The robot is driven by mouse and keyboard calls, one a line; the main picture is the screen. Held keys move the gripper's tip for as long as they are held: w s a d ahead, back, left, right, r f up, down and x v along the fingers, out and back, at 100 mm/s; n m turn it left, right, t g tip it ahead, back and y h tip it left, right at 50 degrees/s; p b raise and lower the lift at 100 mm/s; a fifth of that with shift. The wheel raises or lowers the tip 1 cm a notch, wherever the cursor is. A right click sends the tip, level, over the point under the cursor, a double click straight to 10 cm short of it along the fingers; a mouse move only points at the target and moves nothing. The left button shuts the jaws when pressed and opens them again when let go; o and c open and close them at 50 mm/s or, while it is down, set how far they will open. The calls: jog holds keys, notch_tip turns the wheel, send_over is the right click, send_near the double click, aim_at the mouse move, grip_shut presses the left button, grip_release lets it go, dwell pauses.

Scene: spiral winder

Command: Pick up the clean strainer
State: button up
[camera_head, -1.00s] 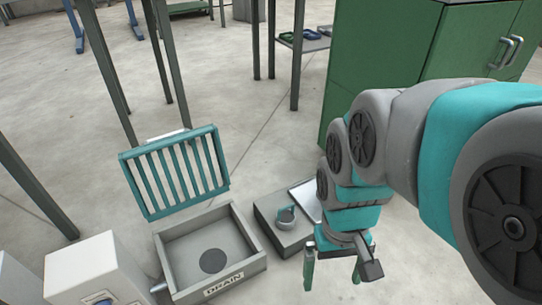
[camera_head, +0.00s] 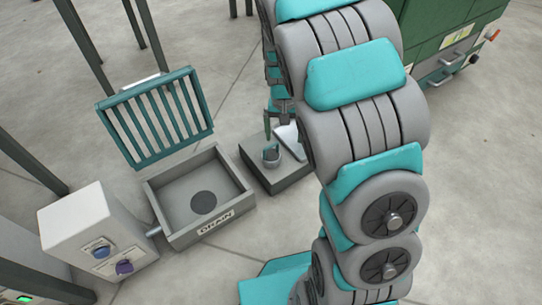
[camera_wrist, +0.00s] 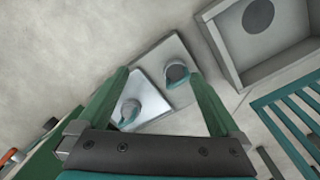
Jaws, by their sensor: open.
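Two small teal-handled strainers show between my open fingers in the wrist view. One strainer (camera_wrist: 129,110) has a pale grey bowl and sits on a light metal plate (camera_wrist: 155,99); it looks like the clean one. The other strainer (camera_wrist: 177,72) has a dark inside and sits on the grey block; it also shows in the head view (camera_head: 271,156). My gripper (camera_wrist: 160,74) is open and empty, above and apart from both.
The grey drain basin (camera_head: 150,188) stands left of the block (camera_head: 263,176), with a raised teal slatted rack (camera_head: 122,129) behind it. A white control box (camera_head: 77,217) with knobs is at left. A green cabinet (camera_head: 430,45) stands at the back right. Bare floor lies around.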

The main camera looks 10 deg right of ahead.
send_over(271, 153)
jog(key=shift+m+t, duration=0.3)
jog(key=shift+m, duration=0.1)
jog(key=f, duration=1.3)
jog(key=shift+s+a+f, duration=0.1)
jog(key=shift+s+f, duration=0.05)
jog(key=shift+s, duration=0.1)
jog(key=shift+w+f+b, duration=0.2)
jog(key=shift+f+b, duration=0.25)
jog(key=shift+f, duration=3.6)
jog(key=shift+c, duration=0.2)
jog(key=c, duration=1.1)
jog(key=shift+r, duration=0.1)
jog(key=shift+c, duration=0.2)
